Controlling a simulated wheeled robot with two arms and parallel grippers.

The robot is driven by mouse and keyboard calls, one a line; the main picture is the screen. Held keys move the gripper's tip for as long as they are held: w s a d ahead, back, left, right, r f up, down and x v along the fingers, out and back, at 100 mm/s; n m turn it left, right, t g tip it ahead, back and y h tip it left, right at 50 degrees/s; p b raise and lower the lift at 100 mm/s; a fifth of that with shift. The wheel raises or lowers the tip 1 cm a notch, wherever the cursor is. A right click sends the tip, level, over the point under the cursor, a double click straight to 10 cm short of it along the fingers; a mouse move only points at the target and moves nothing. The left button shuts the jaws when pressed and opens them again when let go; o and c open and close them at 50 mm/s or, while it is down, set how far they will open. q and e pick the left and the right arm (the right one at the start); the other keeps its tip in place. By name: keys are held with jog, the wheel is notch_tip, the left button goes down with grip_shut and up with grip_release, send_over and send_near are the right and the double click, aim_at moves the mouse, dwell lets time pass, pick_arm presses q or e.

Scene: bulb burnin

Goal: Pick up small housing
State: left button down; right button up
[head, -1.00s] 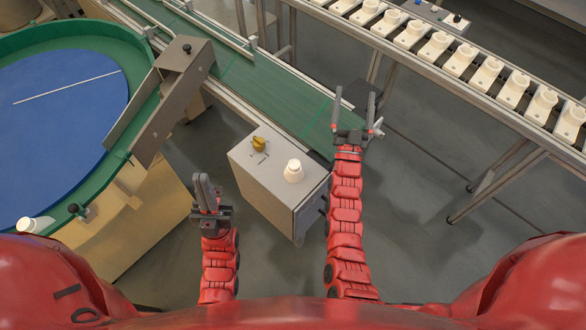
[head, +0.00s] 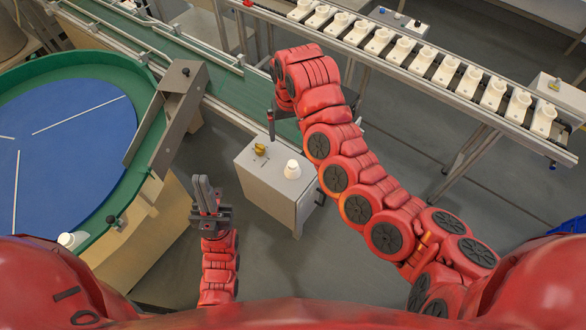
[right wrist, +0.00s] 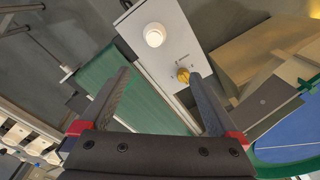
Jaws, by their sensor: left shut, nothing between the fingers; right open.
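Small white housings show in several places, and I cannot tell which one is the task's. One white piece (head: 292,169) stands on the grey box (head: 283,208); it also shows in the right wrist view (right wrist: 154,35). Another white piece (head: 67,240) lies at the near rim of the blue round table. My right gripper is open and empty above the conveyor and the box, its fingers (right wrist: 158,76) pointing toward the box; in the head view its arm hides part of it. My left gripper (head: 205,187) is shut and empty, left of the box.
The grey box carries a yellow knob (head: 260,149). A green conveyor (head: 215,75) runs behind it. A rail rack (head: 425,88) with several white housings on bases crosses the back right. A grey chute (head: 165,125) stands at the rim of the blue table (head: 70,150).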

jog(key=s, duration=0.1)
jog(key=b, duration=0.6)
send_over(293, 163)
notch_tip(293, 163, down, 6)
jog(key=r, duration=0.1)
jog(key=f, duration=0.2)
jog(key=f+p, duration=0.1)
jog(key=f, duration=0.3)
jog(key=shift+s+a+f, duration=0.1)
jog(key=shift+s, duration=0.3)
jog(key=shift+w+f+p, duration=0.1)
jog(key=shift+f+p, duration=0.55)
jog(key=shift+p, duration=0.05)
jog(key=f, duration=0.2)
jog(key=f+p, duration=0.1)
jog(key=shift+w+f, duration=0.2)
jog(key=shift+w, duration=0.05)
jog(key=shift+f, duration=0.45)
jog(key=c, duration=1.4)
